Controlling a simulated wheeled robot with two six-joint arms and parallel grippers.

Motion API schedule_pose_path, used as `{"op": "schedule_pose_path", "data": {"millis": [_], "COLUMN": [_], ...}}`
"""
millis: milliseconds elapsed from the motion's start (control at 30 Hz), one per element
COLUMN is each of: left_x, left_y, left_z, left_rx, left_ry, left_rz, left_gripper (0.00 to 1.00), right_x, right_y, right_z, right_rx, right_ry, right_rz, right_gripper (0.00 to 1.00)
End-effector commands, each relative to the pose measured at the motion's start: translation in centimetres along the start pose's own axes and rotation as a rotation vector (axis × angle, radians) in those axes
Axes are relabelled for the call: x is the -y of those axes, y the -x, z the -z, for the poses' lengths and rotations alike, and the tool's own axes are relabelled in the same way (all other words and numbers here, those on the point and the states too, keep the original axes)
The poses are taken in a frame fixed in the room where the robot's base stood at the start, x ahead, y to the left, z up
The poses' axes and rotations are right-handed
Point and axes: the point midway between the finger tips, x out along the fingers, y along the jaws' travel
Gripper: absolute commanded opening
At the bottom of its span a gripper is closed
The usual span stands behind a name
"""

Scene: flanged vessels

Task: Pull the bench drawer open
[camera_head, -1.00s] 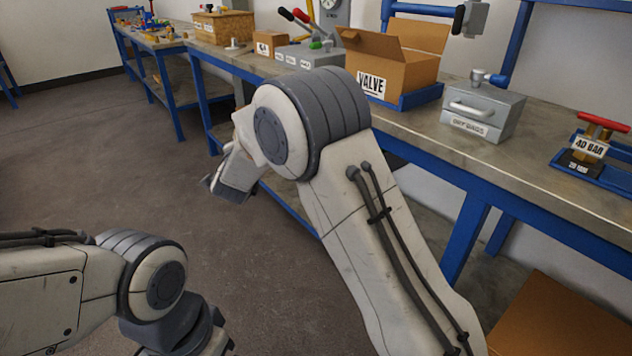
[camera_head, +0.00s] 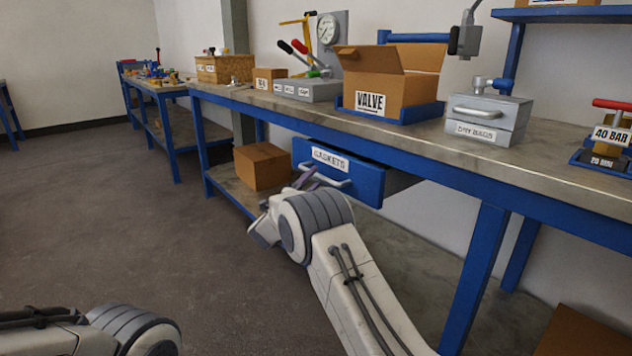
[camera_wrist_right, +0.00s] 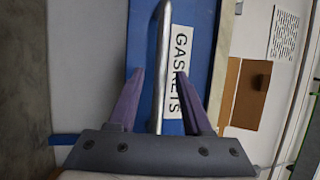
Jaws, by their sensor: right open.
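The blue bench drawer (camera_head: 370,187) hangs under the bench top and carries a GASKETS label and a pale bar handle (camera_head: 325,178). A dark side shows behind its front; I cannot tell how far it stands out. My right gripper (camera_head: 307,178) is at the handle, partly hidden by my own wrist. In the right wrist view, the open purple fingers (camera_wrist_right: 157,95) lie on either side of the silver handle (camera_wrist_right: 160,70), with gaps visible to it. The blue drawer front (camera_wrist_right: 200,20) is behind them. My left gripper is out of view; only its arm shows at lower left.
The bench top (camera_head: 420,140) holds a VALVE box (camera_head: 405,75), a grey box with a handle (camera_head: 510,115) and a gauge stand (camera_head: 328,30). A cardboard box (camera_head: 262,166) sits on the lower shelf near the drawer. A blue bench leg (camera_head: 475,270) stands right of my arm. The floor at left is clear.

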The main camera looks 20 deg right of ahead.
Motion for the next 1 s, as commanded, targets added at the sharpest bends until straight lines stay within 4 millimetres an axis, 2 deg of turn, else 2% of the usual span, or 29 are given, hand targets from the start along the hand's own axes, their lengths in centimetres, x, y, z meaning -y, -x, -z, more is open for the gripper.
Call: {"op": "schedule_pose_path", "data": {"millis": [100,200,533,667,1000], "left_x": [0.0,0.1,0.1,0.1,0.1], "left_y": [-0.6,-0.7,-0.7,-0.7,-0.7], "left_z": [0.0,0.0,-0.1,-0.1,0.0], "left_rx": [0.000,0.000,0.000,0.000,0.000], "left_ry": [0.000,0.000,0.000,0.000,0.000], "left_rz": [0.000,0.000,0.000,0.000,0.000], "left_gripper": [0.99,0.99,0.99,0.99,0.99], "right_x": [-0.2,-0.1,0.0,0.0,0.0], "right_y": [-1.5,-2.3,-2.6,-2.6,-2.6], "right_z": [0.0,0.0,0.0,0.0,0.0], "right_rx": [-0.002,0.000,0.000,0.001,0.001], "right_ry": [-0.001,0.000,0.001,0.001,0.001], "right_rz": [0.000,-0.001,0.000,0.000,0.000], "right_gripper": [0.50,0.50,0.50,0.00,0.00]}}
